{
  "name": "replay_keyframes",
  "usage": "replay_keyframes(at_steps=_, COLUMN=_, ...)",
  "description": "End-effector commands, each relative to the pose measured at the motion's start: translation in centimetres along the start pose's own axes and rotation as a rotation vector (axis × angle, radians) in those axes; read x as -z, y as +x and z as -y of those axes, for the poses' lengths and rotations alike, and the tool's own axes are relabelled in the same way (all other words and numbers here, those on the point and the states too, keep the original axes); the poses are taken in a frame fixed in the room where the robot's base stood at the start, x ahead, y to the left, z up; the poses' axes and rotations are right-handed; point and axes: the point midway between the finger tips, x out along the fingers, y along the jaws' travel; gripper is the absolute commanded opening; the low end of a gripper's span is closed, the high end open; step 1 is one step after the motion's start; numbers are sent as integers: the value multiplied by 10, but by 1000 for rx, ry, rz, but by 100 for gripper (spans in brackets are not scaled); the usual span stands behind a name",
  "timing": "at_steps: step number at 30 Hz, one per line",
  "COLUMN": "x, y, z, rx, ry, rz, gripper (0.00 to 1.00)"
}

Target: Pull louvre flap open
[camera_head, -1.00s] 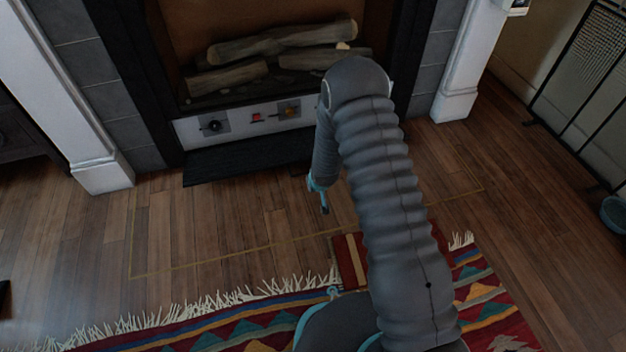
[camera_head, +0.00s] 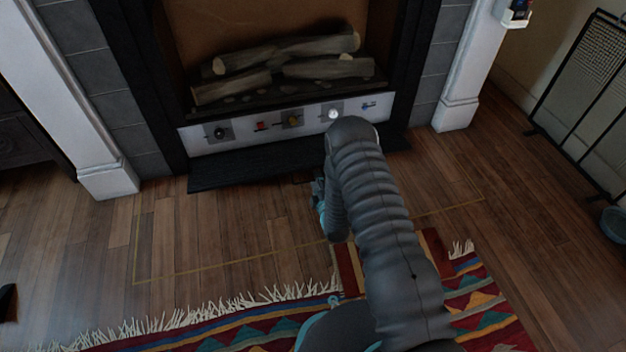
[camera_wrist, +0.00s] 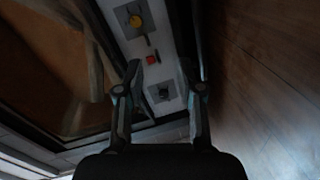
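The fireplace's white control panel (camera_head: 275,128) sits below the log bed, with several knobs and switches on it. Below it is a long dark panel (camera_head: 245,170) close to the floor; it may be the louvre flap, but I see no clear slats. My gripper (camera_head: 317,190) is in front of this panel, partly hidden by my arm. In the wrist view my gripper (camera_wrist: 162,72) has its two fingers well apart, with nothing held between them. The control panel (camera_wrist: 143,47) lies beyond the fingers, with a dark strip along its right side.
The log bed (camera_head: 285,68) is above the control panel. White pillars (camera_head: 108,178) flank the fireplace. A striped rug (camera_head: 230,325) lies in front, and a dark mesh screen (camera_head: 580,95) stands at right. The wooden floor between rug and fireplace is mostly clear.

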Motion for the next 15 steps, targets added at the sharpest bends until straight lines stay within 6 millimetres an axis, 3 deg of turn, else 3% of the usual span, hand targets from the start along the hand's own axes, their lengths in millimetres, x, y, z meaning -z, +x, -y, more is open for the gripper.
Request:
replay_keyframes(at_steps=3, x=0, y=-9, z=-6, rx=-97, ry=-141, rz=-14, gripper=37)
replay_keyframes(at_steps=8, x=1, y=-15, z=-11, rx=-164, ry=-233, rz=-16, gripper=37)
replay_keyframes(at_steps=15, x=-4, y=-12, z=11, rx=-170, ry=-245, rz=-16, gripper=37)
